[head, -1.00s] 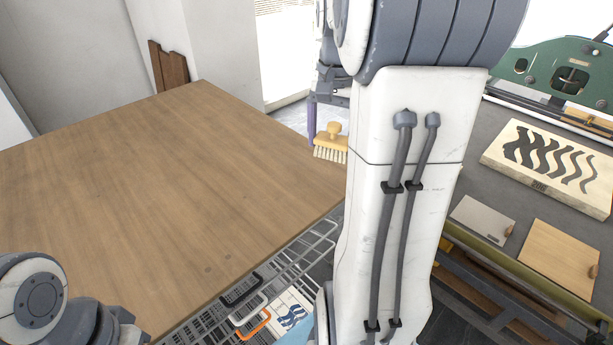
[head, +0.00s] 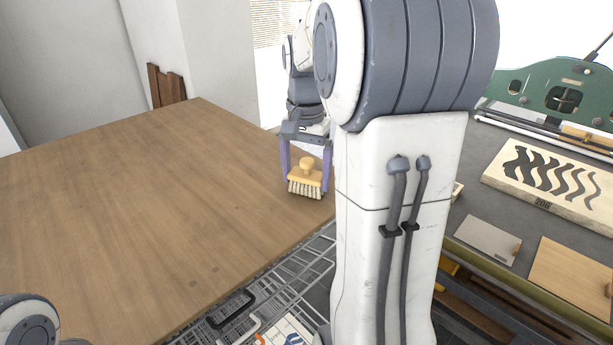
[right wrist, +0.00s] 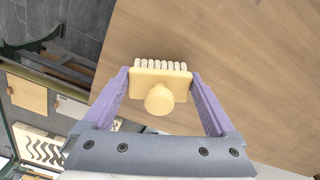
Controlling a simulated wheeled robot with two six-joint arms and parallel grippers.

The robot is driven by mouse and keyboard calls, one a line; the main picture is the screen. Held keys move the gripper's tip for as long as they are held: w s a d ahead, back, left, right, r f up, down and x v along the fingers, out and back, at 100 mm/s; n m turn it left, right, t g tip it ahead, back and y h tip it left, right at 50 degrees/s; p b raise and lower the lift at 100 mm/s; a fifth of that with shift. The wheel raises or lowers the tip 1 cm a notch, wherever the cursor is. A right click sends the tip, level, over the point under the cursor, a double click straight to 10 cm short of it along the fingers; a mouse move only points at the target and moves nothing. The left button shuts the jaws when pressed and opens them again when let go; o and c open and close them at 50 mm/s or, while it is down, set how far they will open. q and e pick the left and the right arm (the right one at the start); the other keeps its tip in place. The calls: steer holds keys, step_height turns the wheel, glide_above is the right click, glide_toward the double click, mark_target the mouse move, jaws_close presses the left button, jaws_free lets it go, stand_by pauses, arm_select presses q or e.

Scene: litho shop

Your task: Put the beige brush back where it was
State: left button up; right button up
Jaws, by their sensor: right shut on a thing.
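The beige brush (head: 306,178) has a yellowish block, a round knob and pale bristles pointing down. My right gripper (head: 307,172) is shut on it, with a purple finger at each end of the block. In the head view they are over the right corner of the wooden table (head: 150,210); I cannot tell whether the bristles touch it. In the right wrist view the brush (right wrist: 160,83) sits between the fingertips, knob toward the camera, with the table top (right wrist: 240,50) behind it. My left gripper is not in view; only part of my left arm shows at lower left.
On the right, a grey press bed holds a block with wavy black shapes (head: 552,172), a grey plate (head: 487,240) and a wooden board (head: 572,275). A wire rack (head: 290,280) stands beside the table's edge. The table top is otherwise clear.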

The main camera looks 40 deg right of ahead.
mark_target(307, 162)
steer(key=shift+f, duration=0.1)
steer(key=o, duration=1)
step_height(307, 162, up, 12)
steer(key=shift+r+b, duration=0.1)
steer(key=shift+b, duration=0.25)
